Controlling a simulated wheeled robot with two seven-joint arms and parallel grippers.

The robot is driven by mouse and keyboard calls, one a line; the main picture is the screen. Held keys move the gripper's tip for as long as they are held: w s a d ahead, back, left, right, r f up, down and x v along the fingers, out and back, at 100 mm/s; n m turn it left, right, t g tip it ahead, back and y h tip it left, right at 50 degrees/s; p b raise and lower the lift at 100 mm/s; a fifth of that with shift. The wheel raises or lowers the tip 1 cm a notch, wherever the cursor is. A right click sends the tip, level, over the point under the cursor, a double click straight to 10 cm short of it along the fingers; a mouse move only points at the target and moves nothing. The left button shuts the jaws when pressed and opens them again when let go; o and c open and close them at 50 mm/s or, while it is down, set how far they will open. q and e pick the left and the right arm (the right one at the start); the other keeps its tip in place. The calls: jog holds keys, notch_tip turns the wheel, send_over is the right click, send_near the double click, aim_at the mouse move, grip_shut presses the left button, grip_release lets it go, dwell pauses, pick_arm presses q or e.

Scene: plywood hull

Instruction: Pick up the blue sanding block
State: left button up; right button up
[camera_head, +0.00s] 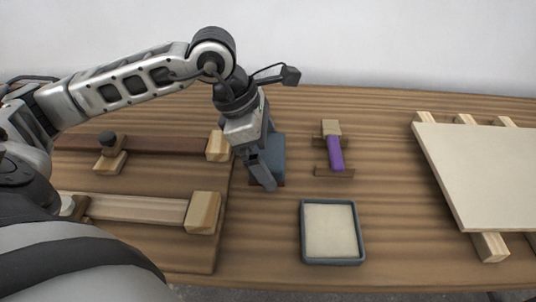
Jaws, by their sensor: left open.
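The blue sanding block (279,156) sits on the wooden bench, just right of the clamp boards. My left gripper (264,183) points down over its left side and hides part of it. The gripper is open; I cannot tell whether its fingers touch the block. A thin reddish-brown edge shows at the block's lower front. My right gripper is not in view.
A purple-handled tool (336,153) lies to the right on a small wooden rest. A blue-rimmed tray (303,235) with a pale inside is in front. A pale panel (485,170) on wooden strips is at right. Wooden clamp bars (140,208) lie at left.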

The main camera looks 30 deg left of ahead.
pick_arm(q)
jog(key=c, duration=0.8)
jog(key=shift+r, duration=0.6)
jog(key=s+r, duration=0.1)
jog(key=r, duration=0.1)
jog(key=s+r, duration=0.1)
jog(key=r, duration=0.1)
jog(key=s+r, duration=0.2)
jog(key=r, duration=0.1)
jog(key=shift+a, duration=0.1)
jog(key=s+r+b, duration=0.4)
jog(key=s, duration=0.6)
jog(key=shift+r+b, duration=0.4)
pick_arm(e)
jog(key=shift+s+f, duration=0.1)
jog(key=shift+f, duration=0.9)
pick_arm(q)
jog(key=shift+o, duration=0.9)
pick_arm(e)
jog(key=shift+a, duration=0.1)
